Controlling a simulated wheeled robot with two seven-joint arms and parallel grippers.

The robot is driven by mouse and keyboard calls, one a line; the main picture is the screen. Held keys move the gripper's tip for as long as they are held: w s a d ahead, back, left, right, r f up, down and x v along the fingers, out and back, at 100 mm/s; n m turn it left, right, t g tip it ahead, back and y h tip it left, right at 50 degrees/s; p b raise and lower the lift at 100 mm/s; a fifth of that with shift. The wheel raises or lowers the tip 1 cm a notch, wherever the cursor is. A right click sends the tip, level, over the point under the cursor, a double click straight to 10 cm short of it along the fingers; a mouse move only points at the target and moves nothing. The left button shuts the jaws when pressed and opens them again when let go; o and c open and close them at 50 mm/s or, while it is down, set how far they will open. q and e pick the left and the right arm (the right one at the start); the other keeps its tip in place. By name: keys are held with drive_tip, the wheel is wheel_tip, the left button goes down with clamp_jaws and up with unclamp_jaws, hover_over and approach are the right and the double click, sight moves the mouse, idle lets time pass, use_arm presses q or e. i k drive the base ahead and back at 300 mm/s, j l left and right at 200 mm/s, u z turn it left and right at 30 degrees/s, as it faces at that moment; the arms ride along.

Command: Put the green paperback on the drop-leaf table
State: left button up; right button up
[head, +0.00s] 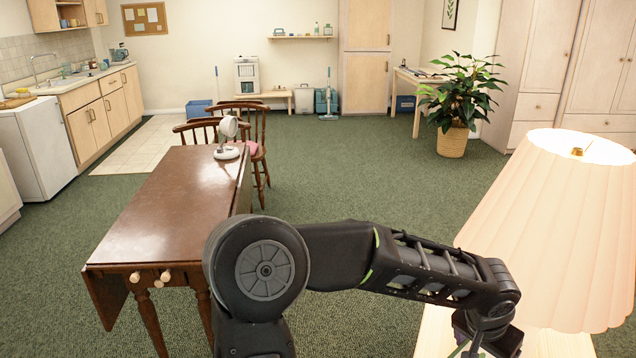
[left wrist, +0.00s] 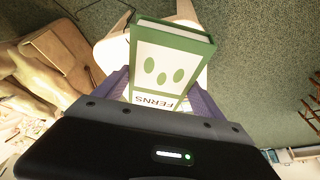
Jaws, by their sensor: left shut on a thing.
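The green paperback (left wrist: 170,55) has a white front with green ovals, a green border and the title FERNS, which reads upside down in the left wrist view. My left gripper (left wrist: 160,98) is shut on its lower end, with one finger at each side. In the head view my left arm reaches across to the right and bends down at the bottom edge beside the lamp; the book is not visible there. The drop-leaf table (head: 165,205) is dark brown and stands left of my arm, its near leaf hanging down. My right gripper is in neither view.
A white desk-type lamp or device (head: 227,150) stands at the table's far end; the rest of the top is bare. Wooden chairs (head: 250,125) stand behind it. A pleated lampshade (head: 560,230) is close beside my left wrist, above a pale wooden surface (head: 435,335). Green carpet lies open between.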

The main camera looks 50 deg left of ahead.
sight(189, 180)
drive_tip(key=u, duration=0.55)
drive_tip(key=i+j+u, duration=0.15)
drive_tip(key=j, duration=0.35)
drive_tip(key=i+j+u, duration=0.1)
drive_tip(key=i+j, duration=0.25)
drive_tip(key=j, duration=0.15)
drive_tip(key=i+j+u, duration=0.15)
drive_tip(key=j, duration=0.3)
drive_tip(key=i+j+u, duration=0.1)
drive_tip(key=i+j, duration=0.3)
drive_tip(key=i+u, duration=0.2)
drive_tip(key=i, duration=0.65)
drive_tip(key=i+l+u, duration=0.2)
drive_tip(key=i, duration=0.65)
drive_tip(key=i+l+u, duration=0.2)
drive_tip(key=i+u, duration=0.3)
drive_tip(key=i+l+u, duration=0.25)
drive_tip(key=u, duration=0.25)
drive_tip(key=i+l+u, duration=0.25)
drive_tip(key=l+u, duration=0.25)
drive_tip(key=i+l+u, duration=0.15)
drive_tip(key=l+u, duration=0.3)
drive_tip(key=l, duration=0.2)
drive_tip(key=i+l+u, duration=0.1)
drive_tip(key=l+u, duration=0.15)
drive_tip(key=l, duration=0.5)
drive_tip(key=i, duration=0.45)
